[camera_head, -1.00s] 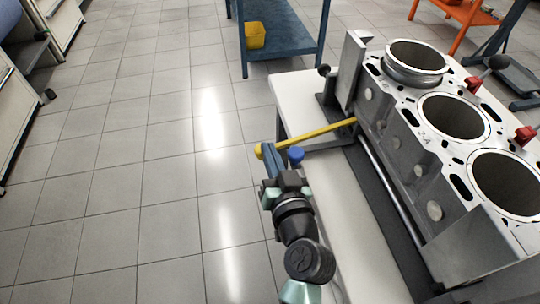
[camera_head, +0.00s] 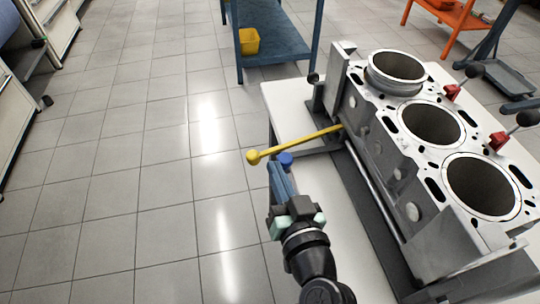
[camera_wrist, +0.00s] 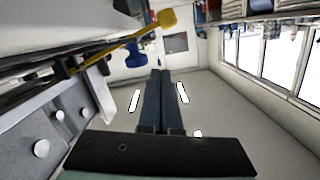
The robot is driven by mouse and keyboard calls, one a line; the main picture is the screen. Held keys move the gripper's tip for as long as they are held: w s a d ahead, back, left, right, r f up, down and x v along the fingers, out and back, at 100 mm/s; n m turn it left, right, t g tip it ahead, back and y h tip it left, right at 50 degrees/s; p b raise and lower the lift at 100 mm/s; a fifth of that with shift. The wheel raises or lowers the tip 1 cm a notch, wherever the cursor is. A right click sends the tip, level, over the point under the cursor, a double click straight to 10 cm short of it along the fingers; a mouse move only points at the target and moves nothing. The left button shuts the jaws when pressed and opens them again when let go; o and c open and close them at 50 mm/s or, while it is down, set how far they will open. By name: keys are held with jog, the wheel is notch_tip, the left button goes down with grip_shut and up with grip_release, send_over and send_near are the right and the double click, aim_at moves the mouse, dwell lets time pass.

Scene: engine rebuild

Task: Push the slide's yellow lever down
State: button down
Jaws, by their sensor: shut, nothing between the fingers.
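The yellow lever (camera_head: 300,142) sticks out to the left from the slide beside the engine block (camera_head: 405,125). It slopes a little toward its round end knob (camera_head: 253,157). My gripper (camera_head: 274,167) has its blue fingers shut and empty. In the head view its tips show just below the lever, right of the knob. In the wrist view the fingers (camera_wrist: 160,72) lie side by side, and the lever (camera_wrist: 105,47) with its knob (camera_wrist: 168,18) crosses above the tips. A gap shows there; contact is not visible.
A blue knob (camera_head: 286,159) sits close by the fingers, under the lever. The block stands on a white table (camera_head: 290,105) at right. A blue bench (camera_head: 275,45) with a yellow bin (camera_head: 247,41) stands behind.

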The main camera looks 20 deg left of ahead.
jog(key=shift+v, duration=1.6)
jog(key=shift+w, duration=0.1)
